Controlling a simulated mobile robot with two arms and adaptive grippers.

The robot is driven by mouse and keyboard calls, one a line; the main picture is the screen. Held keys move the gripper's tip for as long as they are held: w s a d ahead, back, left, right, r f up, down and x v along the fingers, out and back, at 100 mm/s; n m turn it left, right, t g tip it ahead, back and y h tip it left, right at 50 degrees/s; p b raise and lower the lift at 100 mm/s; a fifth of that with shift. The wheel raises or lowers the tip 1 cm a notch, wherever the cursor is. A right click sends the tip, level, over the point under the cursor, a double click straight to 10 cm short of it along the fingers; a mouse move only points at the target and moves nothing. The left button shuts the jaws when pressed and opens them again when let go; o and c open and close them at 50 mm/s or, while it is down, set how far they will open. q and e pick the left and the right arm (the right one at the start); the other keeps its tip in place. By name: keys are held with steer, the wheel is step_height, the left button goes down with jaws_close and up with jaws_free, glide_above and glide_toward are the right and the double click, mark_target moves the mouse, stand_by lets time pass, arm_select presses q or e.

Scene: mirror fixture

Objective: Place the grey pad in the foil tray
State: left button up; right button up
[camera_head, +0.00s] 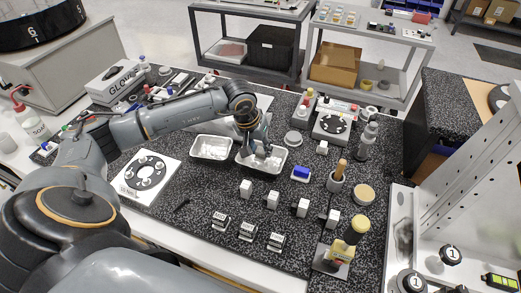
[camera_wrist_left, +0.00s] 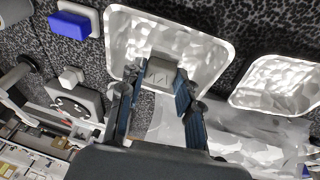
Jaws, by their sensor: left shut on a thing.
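My left gripper (camera_head: 262,151) reaches in from the left over the right-hand one of two foil trays (camera_head: 243,164). In the left wrist view my left gripper (camera_wrist_left: 156,85) has its two blue-grey fingers on either side of a small grey pad (camera_wrist_left: 160,71) and is shut on it. The pad shows in front of the inside of the foil tray (camera_wrist_left: 121,42); whether it touches the tray floor I cannot tell. The other foil tray (camera_head: 211,147) stands to the left and looks empty; it also shows in the left wrist view (camera_wrist_left: 280,84). My right gripper is not in view.
A blue-and-white block (camera_head: 301,173) sits right of the trays. Several white cubes (camera_head: 272,199) stand in front of them. A white plate with a black disc (camera_head: 147,176) lies left.

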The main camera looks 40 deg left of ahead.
arm_select(q)
steer(key=shift+s+d+f+p, duration=0.1)
steer(key=shift+f+p, duration=0.25)
steer(key=shift+f, duration=0.85)
steer(key=o, duration=1.2)
steer(key=shift+c, duration=0.2)
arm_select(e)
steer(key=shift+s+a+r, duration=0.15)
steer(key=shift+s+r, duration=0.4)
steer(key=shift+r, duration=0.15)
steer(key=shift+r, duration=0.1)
